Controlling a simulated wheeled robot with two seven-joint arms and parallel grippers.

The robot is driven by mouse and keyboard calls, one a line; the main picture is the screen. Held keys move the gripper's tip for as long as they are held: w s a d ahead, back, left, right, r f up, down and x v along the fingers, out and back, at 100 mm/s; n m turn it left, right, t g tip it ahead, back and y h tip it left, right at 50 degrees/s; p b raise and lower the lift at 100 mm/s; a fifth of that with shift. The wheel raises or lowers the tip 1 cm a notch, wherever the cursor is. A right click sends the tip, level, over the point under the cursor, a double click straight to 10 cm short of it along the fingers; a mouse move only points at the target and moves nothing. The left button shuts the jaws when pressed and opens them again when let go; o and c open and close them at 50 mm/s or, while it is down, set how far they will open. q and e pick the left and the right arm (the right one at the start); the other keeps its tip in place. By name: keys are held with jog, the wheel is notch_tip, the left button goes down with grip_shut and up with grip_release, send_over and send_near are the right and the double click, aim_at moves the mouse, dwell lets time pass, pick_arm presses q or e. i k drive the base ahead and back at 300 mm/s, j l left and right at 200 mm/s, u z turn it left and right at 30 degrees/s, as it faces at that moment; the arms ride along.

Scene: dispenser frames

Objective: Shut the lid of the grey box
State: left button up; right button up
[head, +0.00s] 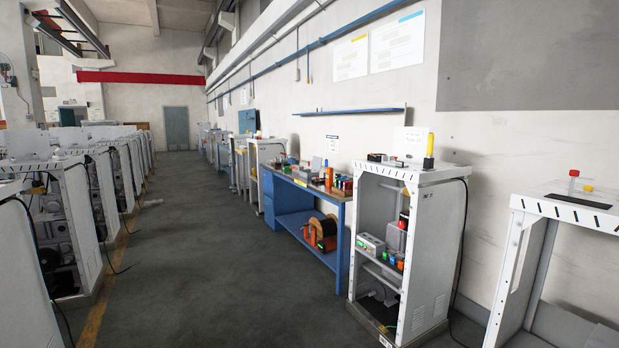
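Neither of my grippers is in view. On the blue workbench (322,190) along the right wall, a small grey shape (316,164) stands up among tools; it may be a raised box lid, but it is too small to tell. Another grey box-like object (396,236) sits on the inner shelf of the white dispenser frame (425,225) at right. I cannot tell whether it has a lid, or which of these is the grey box.
An orange cable spool (322,229) sits on the bench's lower shelf. A second white frame (570,213) stands at the right edge. Rows of white frames (88,205) line the left side. The grey floor aisle (205,240) between is clear.

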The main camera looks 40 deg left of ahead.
aim_at(316, 162)
jog(key=u, duration=1.4)
jog(key=i+u, duration=0.45)
jog(key=i, duration=5.65)
jog(key=i+z, duration=0.1)
jog(key=i, duration=0.4)
jog(key=i+j+z, duration=0.1)
jog(key=i, duration=0.4)
jog(key=i+j+z, duration=0.1)
jog(key=i, duration=0.4)
jog(key=i+j+z, duration=0.1)
jog(key=i, duration=0.4)
jog(key=i+j+z, duration=0.1)
jog(key=i+j, duration=0.2)
jog(key=i, duration=0.15)
jog(key=i+j+z, duration=0.1)
jog(key=i+j, duration=0.15)
jog(key=i, duration=0.25)
